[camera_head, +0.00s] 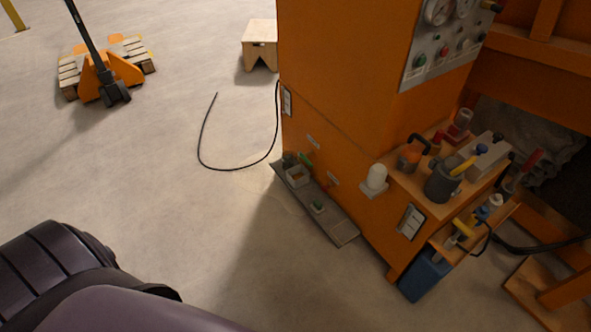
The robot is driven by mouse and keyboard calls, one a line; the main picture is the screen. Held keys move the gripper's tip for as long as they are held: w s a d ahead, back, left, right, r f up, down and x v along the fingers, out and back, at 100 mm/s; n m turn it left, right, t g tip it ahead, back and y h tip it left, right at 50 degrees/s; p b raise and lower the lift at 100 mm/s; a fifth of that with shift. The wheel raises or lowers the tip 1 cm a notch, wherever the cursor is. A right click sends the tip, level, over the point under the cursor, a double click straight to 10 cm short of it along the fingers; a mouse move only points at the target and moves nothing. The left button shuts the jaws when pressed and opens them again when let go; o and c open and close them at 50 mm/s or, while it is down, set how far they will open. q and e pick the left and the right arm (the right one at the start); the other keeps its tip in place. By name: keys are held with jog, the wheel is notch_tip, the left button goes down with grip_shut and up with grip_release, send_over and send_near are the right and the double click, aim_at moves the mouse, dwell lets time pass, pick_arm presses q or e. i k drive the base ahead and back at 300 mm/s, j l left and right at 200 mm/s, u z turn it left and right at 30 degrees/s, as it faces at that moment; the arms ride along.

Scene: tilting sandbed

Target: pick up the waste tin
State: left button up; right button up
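I cannot tell for sure which thing is the waste tin. A dark grey round tin (441,184) stands upright on the wooden side shelf of the orange machine, with a yellow-handled tool at its top. A small orange can with a black handle (411,155) stands to its left. Neither gripper is in view. Only a dark arm part of mine shows at the lower left, well away from these things.
The orange machine (335,90) fills the middle right. A lower rack (468,238) holds several tools, with a blue container (425,273) beneath. A black cable (204,145) lies on the floor. A wooden stool (260,45) and pallet truck (107,78) stand behind. The left floor is mostly clear.

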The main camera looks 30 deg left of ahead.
aim_at(298, 176)
jog(key=i+j, duration=0.15)
jog(key=j, duration=0.2)
jog(key=i+j+z, duration=0.1)
jog(key=j, duration=0.25)
jog(key=i+j, duration=0.2)
jog(key=j, duration=0.15)
jog(key=i+j, duration=0.15)
jog(key=j, duration=0.25)
jog(key=i+j+z, duration=0.1)
jog(key=j, duration=0.25)
jog(key=i+j, duration=0.15)
jog(key=j, duration=0.2)
jog(key=i+j, duration=0.1)
jog(key=j, duration=0.3)
jog(key=i+j+z, duration=0.1)
jog(key=j, duration=0.25)
